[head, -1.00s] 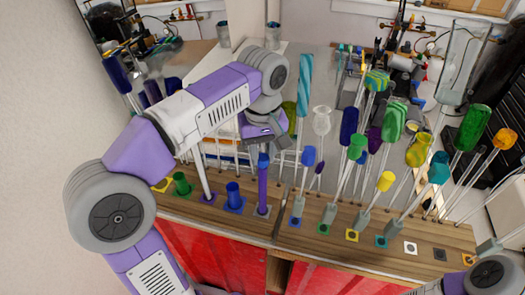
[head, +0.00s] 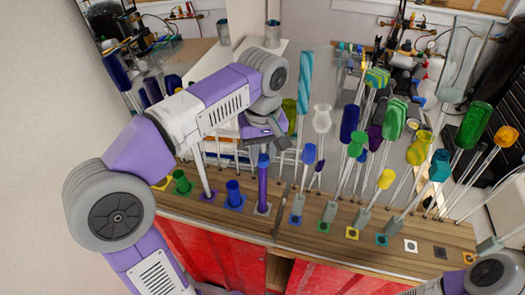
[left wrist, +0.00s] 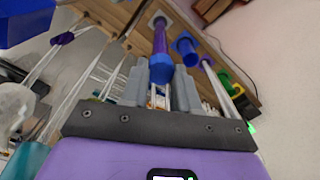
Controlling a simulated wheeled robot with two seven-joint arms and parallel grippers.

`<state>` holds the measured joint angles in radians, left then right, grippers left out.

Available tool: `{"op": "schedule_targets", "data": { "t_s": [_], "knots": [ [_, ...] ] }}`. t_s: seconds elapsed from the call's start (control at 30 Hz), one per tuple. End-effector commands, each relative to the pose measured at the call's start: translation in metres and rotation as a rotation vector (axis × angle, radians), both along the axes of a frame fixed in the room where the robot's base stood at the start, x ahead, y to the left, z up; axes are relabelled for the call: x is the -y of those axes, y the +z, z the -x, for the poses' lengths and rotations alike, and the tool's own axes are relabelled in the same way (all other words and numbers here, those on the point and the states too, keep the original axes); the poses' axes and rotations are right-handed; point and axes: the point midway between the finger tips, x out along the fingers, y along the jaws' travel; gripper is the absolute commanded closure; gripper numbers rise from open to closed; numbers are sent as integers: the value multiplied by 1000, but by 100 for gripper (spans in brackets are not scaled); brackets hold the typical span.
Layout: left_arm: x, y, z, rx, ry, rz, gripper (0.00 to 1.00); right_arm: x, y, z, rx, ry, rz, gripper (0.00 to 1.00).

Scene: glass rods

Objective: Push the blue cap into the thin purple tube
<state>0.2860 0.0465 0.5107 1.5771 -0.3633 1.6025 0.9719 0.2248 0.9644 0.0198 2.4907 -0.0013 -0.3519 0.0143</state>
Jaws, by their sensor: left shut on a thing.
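The thin purple tube (head: 262,187) stands upright in a square grey-white base on the wooden shelf in the head view. The blue cap (head: 263,160) is at the tube's top end, in line with it. How deep it sits inside the tube I cannot tell. My left gripper (head: 263,143) is right above, shut on the cap. In the left wrist view the blue cap (left wrist: 161,68) shows between the grey fingertips (left wrist: 160,82), with the purple tube (left wrist: 159,40) beyond it. My right gripper is out of view.
A short blue tube (head: 233,195) and a green one (head: 182,182) stand left of the purple tube. Several rods with coloured glass tops, including a blue one (head: 309,154) and a tall teal one (head: 304,85), crowd the right. Red cabinet doors (head: 215,250) are below.

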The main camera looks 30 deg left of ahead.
Motion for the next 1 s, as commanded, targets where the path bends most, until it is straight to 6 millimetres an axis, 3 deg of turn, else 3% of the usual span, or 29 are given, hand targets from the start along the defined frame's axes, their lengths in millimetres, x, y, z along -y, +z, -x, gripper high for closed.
{"op": "schedule_targets", "data": {
  "t_s": [0.1,0.13,0.2,0.5,1.0],
  "knots": [
    [0,-3,0,0,0,0,99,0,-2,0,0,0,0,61],
    [0,-3,0,0,0,0,69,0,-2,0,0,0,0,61],
    [0,-3,0,0,0,0,60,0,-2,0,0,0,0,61],
    [0,-1,0,0,0,0,60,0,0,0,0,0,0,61],
    [0,39,0,-1,0,-1,60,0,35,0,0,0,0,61]
  ]
}}
